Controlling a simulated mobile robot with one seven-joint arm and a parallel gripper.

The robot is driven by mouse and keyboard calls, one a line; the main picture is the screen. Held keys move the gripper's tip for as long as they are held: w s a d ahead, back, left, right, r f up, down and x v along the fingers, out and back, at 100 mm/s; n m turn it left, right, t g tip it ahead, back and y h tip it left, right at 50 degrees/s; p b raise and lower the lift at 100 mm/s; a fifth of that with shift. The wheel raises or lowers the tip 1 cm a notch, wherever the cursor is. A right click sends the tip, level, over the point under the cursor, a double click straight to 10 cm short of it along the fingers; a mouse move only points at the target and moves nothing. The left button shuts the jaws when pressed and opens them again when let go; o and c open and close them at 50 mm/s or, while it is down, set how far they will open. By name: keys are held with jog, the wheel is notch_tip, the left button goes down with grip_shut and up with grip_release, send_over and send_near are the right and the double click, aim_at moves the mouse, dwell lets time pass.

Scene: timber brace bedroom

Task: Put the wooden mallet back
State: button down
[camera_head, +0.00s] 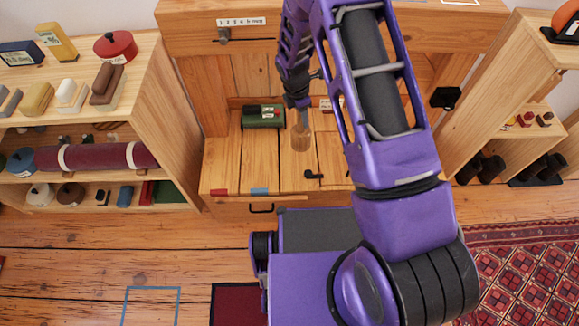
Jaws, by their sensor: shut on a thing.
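My gripper (298,103) is above the wooden bench (230,165), small in view and pointing down. It is shut on the wooden mallet, whose pale wooden head (301,138) hangs below the fingers with a short stretch of handle above it. The mallet is roughly upright, head down. I cannot tell whether the head touches the bench top. My purple arm covers the right part of the bench.
A green case (263,116) lies left of the mallet, and a small black hook-shaped piece (314,176) lies in front. A loaded shelf unit (150,85) stands left, another (500,85) right. The bench's front left top is clear.

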jog(key=w+a+f+n+b, duration=0.1)
jog(key=f+n, duration=0.3)
jog(key=f, duration=0.4)
jog(key=w+a+f+n+y+b, duration=0.1)
jog(key=f+n, duration=0.3)
jog(key=f, duration=0.5)
jog(key=shift+w+a+t+b, duration=0.25)
jog(key=shift+a+t+b, duration=0.05)
jog(key=shift+a+b, duration=0.55)
jog(key=shift+f, duration=0.2)
jog(key=c, duration=0.5)
grip_release()
notch_tip(320, 180, up, 12)
jog(key=s+p, duration=0.1)
jog(key=p, duration=0.1)
jog(key=shift+s+a, duration=0.3)
jog(key=shift+s, duration=0.05)
